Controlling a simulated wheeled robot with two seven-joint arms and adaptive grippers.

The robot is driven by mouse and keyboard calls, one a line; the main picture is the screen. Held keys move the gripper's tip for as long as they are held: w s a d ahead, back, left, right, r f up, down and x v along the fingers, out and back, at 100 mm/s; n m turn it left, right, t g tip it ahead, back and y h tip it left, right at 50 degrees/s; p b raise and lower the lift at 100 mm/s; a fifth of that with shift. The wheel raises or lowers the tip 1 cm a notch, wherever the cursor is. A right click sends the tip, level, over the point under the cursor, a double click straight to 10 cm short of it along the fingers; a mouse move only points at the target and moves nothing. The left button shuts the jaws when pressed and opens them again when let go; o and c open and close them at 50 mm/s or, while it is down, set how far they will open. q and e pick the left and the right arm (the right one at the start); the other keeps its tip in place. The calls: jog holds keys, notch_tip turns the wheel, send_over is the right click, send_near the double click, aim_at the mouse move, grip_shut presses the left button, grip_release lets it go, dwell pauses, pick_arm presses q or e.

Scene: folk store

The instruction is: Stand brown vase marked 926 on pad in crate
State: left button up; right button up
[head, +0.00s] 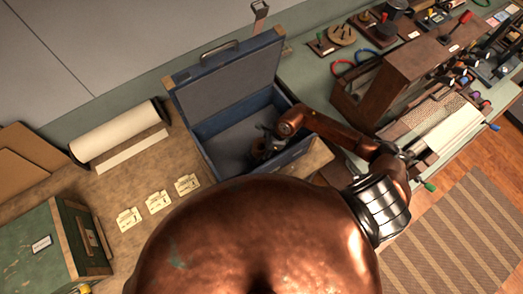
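A blue open case (211,133), which looks like the crate, stands on the bench with its lid raised at the back. Its inside is grey-blue; I cannot pick out a separate pad. My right arm reaches in over the right side of the case. My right gripper (262,151) is low inside the case, dark and small. I cannot tell whether it is open or shut, or whether it holds something. No brown vase or 926 mark can be made out. My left gripper is not in view. A large copper rounded shape hides the lower middle.
A white paper roll (115,130) lies left of the case. Several cream tags (158,201) lie in front. A green box (45,243) stands at lower left. A brown wooden rack (375,92) and tools crowd the right bench. A striped rug (455,240) lies on the floor.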

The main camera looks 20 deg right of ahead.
jog(key=shift+o, duration=2.1)
jog(key=shift+r, duration=0.25)
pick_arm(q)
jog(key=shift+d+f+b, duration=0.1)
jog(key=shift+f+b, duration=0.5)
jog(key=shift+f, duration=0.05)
pick_arm(e)
jog(key=v, duration=1.1)
jog(key=shift+r, duration=0.4)
jog(key=shift+d, duration=0.15)
jog(key=shift+c, duration=0.4)
